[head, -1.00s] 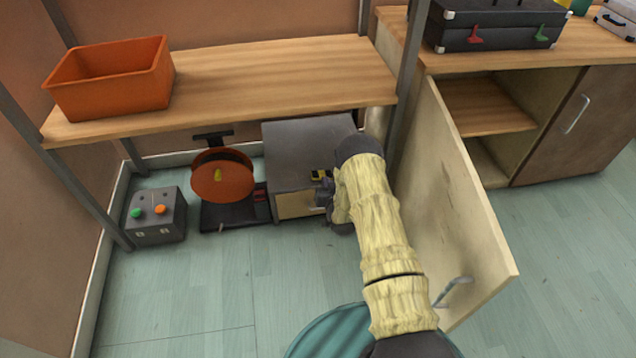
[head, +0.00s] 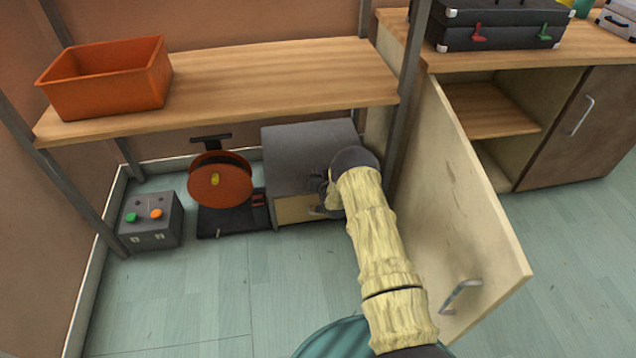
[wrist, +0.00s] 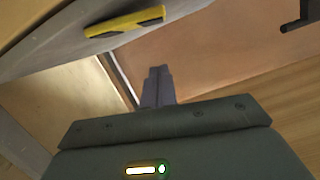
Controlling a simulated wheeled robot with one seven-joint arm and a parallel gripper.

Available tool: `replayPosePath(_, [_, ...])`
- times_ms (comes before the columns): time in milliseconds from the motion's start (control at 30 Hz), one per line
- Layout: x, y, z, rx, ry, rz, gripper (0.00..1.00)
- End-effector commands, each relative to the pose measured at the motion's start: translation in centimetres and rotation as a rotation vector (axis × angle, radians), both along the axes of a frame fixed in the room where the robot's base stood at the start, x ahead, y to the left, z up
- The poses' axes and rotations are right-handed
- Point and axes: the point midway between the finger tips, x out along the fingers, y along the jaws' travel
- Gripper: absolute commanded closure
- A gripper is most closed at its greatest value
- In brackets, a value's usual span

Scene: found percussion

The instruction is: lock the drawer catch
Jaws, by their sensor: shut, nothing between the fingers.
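The drawer unit (head: 300,150) is a grey box on the floor under the wooden shelf. Its pale wooden drawer front (head: 293,210) faces me, partly covered by my gripper and arm. My gripper (head: 318,184) is in front of the box's upper front, near the right side of the drawer. In the wrist view its fingers (wrist: 158,84) are together and empty. A yellow bar with black parts (wrist: 125,22), seemingly the catch, shows at the top of the wrist view, above and left of the fingertips and apart from them. In the head view the catch is hidden behind my gripper.
A red-orange reel (head: 220,180) on a black stand is left of the drawer unit, with a grey button box (head: 150,220) farther left. An open cabinet door (head: 455,200) stands close to the right of my arm. The shelf (head: 240,90) overhangs, holding an orange bin (head: 105,78).

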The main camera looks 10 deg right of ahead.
Motion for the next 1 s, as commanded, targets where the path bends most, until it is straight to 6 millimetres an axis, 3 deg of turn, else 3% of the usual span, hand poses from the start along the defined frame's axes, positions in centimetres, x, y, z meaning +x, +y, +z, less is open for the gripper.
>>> replayPosePath(67, [1.2, 0.1, -0.6, -0.001, -0.003, 0.001, 1.0])
replayPosePath(133, [0.9, 0.3, -2.3, 0.0, 0.003, 0.001, 1.0])
replayPosePath(300, [0.9, 0.6, -3.9, 0.0, 0.001, -0.001, 1.0])
replayPosePath(767, [0.9, 0.7, -4.2, -0.006, 0.0, 0.0, 1.0])
replayPosePath(1000, [0.9, 1.4, -5.4, -0.141, 0.001, 0.002, 1.0])
